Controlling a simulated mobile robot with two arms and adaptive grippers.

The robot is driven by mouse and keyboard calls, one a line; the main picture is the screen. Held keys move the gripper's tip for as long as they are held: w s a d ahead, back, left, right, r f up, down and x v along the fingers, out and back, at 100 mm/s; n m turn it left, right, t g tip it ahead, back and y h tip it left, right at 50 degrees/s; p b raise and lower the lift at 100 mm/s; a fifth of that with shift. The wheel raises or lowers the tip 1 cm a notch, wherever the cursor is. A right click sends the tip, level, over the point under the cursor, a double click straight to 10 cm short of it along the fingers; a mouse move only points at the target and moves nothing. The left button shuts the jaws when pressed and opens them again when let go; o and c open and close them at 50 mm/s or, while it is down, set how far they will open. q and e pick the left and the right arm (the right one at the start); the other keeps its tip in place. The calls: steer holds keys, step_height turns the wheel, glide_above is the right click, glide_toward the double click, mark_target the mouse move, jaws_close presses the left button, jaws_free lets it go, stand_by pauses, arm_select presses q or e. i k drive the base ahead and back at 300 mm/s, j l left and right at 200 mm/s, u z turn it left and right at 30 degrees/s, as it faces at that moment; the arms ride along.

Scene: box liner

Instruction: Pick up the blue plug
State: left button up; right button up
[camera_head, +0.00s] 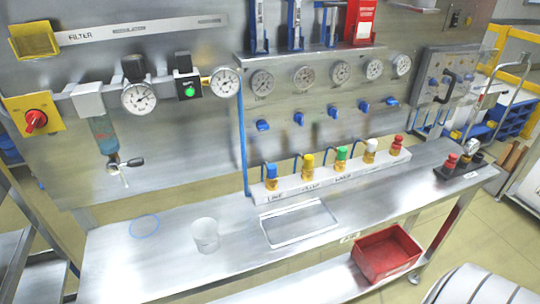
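The blue plug (271,172) stands upright at the left end of a row of coloured plugs. It has a blue top over a brass-coloured lower part and sits in a long white rail (335,178) at the back of the steel bench. Neither of my grippers shows in the head view, and nothing is touching the blue plug.
Beside it stand yellow (308,165), green (341,157), white (370,150) and red (397,145) plugs. A clear cup (205,235), a blue ring (144,226) and a shallow tray (299,222) lie on the bench (170,262). A red bin (386,254) is lower right. The gauge panel rises behind.

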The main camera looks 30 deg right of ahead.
mark_target(272, 177)
steer(key=i+j+z, duration=0.1)
steer(key=z, duration=0.25)
steer(key=i+j+z, duration=0.1)
steer(key=j+z, duration=0.65)
steer(key=i+l, duration=0.05)
steer(key=l, duration=0.05)
